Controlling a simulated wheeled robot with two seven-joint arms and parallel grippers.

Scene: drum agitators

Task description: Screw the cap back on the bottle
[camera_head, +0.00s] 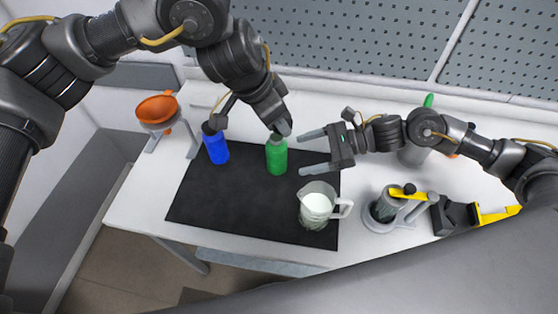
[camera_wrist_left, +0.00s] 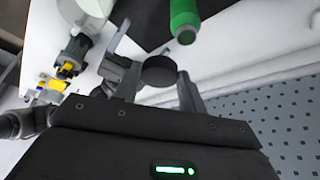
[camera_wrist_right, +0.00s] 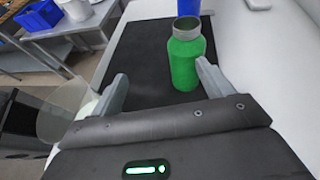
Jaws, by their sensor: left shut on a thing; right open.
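The green bottle (camera_head: 277,157) stands upright on the black mat (camera_head: 240,208). Its open grey mouth shows in the right wrist view (camera_wrist_right: 186,30), with no cap on it. My left gripper (camera_wrist_left: 158,80) is shut on the black cap (camera_wrist_left: 159,70), which is apart from the bottle mouth in the left wrist view.
A blue bottle (camera_head: 217,149) stands on the mat left of the green one. A glass pitcher (camera_head: 316,204) stands at the mat's front right. An orange funnel (camera_head: 157,108) is at the far left. A yellow-armed device (camera_head: 385,207) is to the right. The mat's front left is clear.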

